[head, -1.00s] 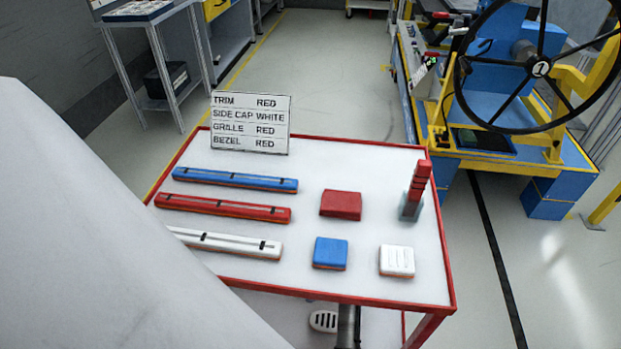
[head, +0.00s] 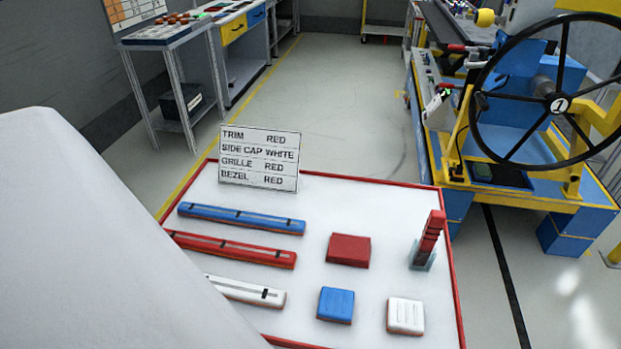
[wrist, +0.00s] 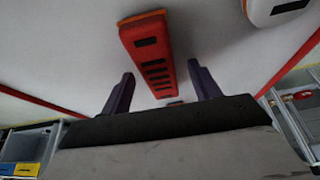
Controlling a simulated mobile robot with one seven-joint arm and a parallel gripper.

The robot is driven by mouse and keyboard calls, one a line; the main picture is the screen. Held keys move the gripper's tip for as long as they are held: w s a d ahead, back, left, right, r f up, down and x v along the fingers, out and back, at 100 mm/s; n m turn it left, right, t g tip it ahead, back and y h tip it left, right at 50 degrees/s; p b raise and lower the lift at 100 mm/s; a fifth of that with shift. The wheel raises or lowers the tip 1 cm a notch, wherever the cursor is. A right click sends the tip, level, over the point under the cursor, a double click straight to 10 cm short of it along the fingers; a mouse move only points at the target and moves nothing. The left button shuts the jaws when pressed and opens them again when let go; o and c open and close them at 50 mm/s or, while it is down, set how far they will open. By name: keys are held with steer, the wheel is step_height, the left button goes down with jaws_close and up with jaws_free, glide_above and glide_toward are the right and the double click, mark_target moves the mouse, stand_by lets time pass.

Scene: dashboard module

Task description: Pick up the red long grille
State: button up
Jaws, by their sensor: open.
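A long red grille (wrist: 152,55) with a row of black slots and an orange edge shows in the wrist view, over a pale surface. My gripper (wrist: 161,70) is open, its two dark fingers on either side of the grille in the picture. The grille runs between the fingertips; I cannot tell how far below them it is, and no contact shows. The gripper is not visible in the head view, where my white arm covers the lower left. I cannot match this grille to a piece there.
A white piece (wrist: 275,10) lies close to the grille. The red-edged table (head: 385,200) holds blue (head: 240,218), red (head: 230,249) and white (head: 250,291) bars, small blocks, a sign (head: 259,158) and a red upright piece (head: 432,233) in a holder.

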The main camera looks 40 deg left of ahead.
steer(key=shift+c, duration=0.3)
steer(key=c, duration=1)
